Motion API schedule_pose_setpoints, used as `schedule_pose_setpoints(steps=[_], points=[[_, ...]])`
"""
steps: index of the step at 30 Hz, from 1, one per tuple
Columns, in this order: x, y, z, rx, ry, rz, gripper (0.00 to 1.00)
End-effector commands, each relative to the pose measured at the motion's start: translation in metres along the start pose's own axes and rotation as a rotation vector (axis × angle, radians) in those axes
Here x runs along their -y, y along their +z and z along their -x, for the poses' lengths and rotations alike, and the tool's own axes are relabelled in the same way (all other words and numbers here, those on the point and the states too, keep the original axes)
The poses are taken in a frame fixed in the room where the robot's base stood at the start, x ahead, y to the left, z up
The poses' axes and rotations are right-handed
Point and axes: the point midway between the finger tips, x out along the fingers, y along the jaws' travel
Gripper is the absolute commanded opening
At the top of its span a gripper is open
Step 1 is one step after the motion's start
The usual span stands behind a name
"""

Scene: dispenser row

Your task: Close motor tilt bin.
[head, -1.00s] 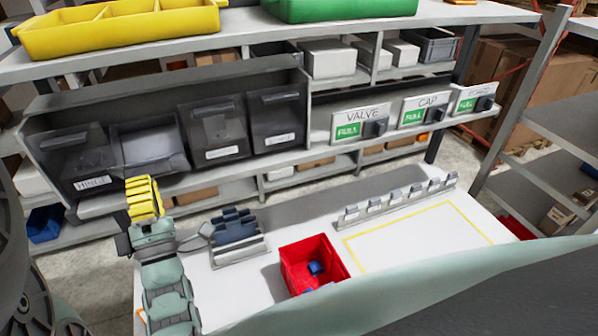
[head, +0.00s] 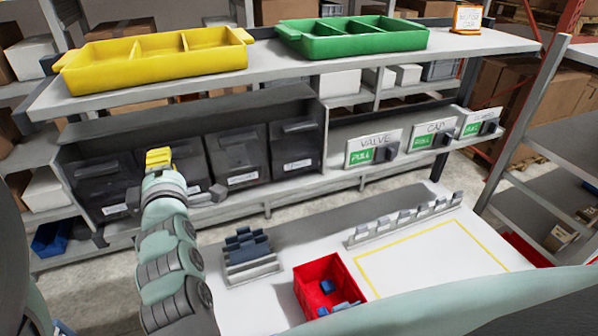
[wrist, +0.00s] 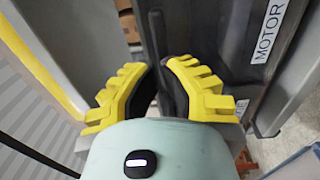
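The motor tilt bin (head: 187,152) is the second dark bin from the left in the grey housing. My gripper and arm cover much of its front in the head view. What shows of it looks nearly upright; I cannot tell if it is fully flush. In the wrist view its dark front (wrist: 224,42) with a white MOTOR label runs along the right, close beyond my fingers. My gripper (head: 158,158) has yellow ridged fingers with dark pads. The pads come close together at the tips in the wrist view (wrist: 159,75), with nothing clearly held. Contact with the bin is unclear.
Other dark bins, the hinge bin (head: 100,185) and two right ones (head: 238,155), stand beside it. A yellow tray (head: 150,65) and green tray (head: 350,42) sit on the shelf above. A red box (head: 322,285) stands on the white table below.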

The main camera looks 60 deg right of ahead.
Motion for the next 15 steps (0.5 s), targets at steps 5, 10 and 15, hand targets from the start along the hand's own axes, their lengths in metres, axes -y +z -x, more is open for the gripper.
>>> schedule_pose_setpoints(steps=[5, 10, 15], points=[[-0.0029, 0.0002, -0.0062, 0.000, -0.043, 0.001, 0.00], [-0.0029, -0.0001, -0.0089, -0.001, -0.062, -0.001, 0.00], [-0.0030, -0.0005, -0.0095, -0.002, -0.066, -0.002, 0.00]])
